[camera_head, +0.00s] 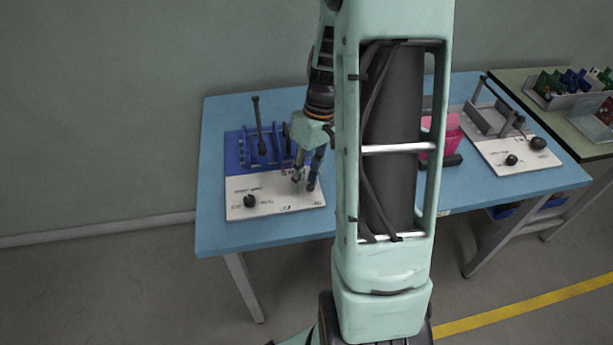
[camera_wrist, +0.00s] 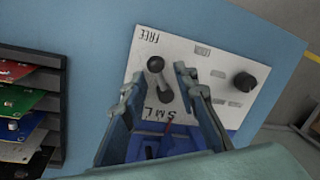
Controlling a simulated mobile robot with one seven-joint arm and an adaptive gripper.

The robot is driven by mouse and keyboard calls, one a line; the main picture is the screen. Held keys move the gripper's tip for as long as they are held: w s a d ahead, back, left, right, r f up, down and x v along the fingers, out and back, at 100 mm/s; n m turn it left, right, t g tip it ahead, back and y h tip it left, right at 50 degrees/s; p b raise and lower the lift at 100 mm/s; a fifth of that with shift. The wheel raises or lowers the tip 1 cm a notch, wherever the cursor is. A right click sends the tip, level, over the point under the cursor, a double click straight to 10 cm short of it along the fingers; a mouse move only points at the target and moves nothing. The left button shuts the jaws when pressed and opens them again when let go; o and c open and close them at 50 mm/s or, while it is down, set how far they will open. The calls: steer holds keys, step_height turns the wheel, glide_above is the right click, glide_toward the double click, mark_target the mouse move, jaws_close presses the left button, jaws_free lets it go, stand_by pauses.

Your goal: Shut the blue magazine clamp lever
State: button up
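The blue magazine (camera_head: 234,152) stands at the left of the blue table, with a white panel (camera_head: 238,187) in front. In the wrist view, a short lever with a dark round knob (camera_wrist: 155,65) stands on the white panel, between the "FREE" and "S M L" markings. I take it for the clamp lever. My gripper (camera_head: 307,183) hangs over the panel's right part in the head view. Its fingertips (camera_wrist: 158,73) are apart, one on each side of the lever, with visible gaps. In the head view the lever is not clearly distinguishable. Part of the blue magazine (camera_wrist: 168,142) shows between the fingers.
A dark upright post (camera_head: 258,125) rises from the magazine. A black dial (camera_wrist: 243,82) sits on the panel. A rack of coloured boards (camera_wrist: 28,105) stands nearby. A pink bin (camera_head: 440,133) and a grey fixture (camera_head: 485,118) stand to the right. My arm hides the table's middle.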

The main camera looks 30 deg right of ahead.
jaws_close()
